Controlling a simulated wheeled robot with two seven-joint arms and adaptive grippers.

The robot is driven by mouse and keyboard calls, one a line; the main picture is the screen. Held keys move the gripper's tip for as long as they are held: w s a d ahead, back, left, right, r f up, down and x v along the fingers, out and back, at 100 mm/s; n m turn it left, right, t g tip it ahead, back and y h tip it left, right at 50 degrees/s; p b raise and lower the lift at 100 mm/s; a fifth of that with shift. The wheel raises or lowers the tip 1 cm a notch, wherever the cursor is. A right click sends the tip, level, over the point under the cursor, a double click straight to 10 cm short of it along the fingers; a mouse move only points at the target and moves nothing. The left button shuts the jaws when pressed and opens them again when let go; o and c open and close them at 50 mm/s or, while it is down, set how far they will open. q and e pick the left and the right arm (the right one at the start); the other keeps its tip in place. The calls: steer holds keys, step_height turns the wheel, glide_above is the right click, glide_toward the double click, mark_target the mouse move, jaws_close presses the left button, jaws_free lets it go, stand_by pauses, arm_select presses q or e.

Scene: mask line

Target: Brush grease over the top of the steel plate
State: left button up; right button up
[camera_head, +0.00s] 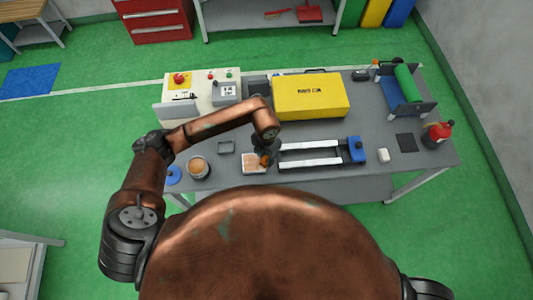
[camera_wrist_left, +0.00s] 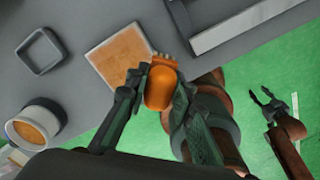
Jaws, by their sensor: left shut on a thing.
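The steel plate (camera_head: 249,168) lies flat near the front edge of the bench. In the left wrist view the plate (camera_wrist_left: 103,58) has a tan-orange layer over most of its top and a pale rim. My left gripper (camera_head: 265,157) is over its right part, shut on the orange brush handle (camera_wrist_left: 160,88). The grease pot (camera_head: 198,168), with tan-orange contents, stands to the left. My right gripper (camera_wrist_left: 268,97) shows in the left wrist view, open and empty above the green floor.
A small grey square tray (camera_head: 226,148) lies behind, left of the plate. A blue disc (camera_head: 173,175) is beside the pot. A rail fixture with a blue end block (camera_head: 356,149) stands close right. A yellow case (camera_head: 311,96) and a control box (camera_head: 197,90) stand behind.

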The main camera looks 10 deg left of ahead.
arm_select(q)
steer(key=shift+f+b, duration=0.45)
steer(key=shift+f, duration=0.5)
steer(key=shift+a+f, duration=0.35)
steer(key=shift+a, duration=0.15)
steer(key=shift+s+a, duration=0.35)
steer(key=shift+a, duration=0.35)
steer(key=shift+s+a+f, duration=0.1)
steer(key=shift+s+a, duration=0.1)
steer(key=shift+a, duration=0.5)
steer(key=shift+d+p, duration=0.25)
steer(key=shift+p, duration=0.05)
steer(key=shift+w+d, duration=0.25)
steer(key=shift+d, duration=0.5)
steer(key=shift+w+d, duration=0.3)
steer(key=shift+d, duration=0.65)
step_height(320, 180, up, 3)
steer(key=shift+a+f+p, duration=0.15)
steer(key=shift+f+p, duration=0.05)
steer(key=shift+p, duration=0.2)
steer(key=shift+r+p, duration=1.55)
steer(key=shift+r, duration=1.2)
arm_select(e)
step_height(320, 180, up, 3)
steer(key=shift+w+r, duration=0.1)
steer(key=shift+w, duration=0.05)
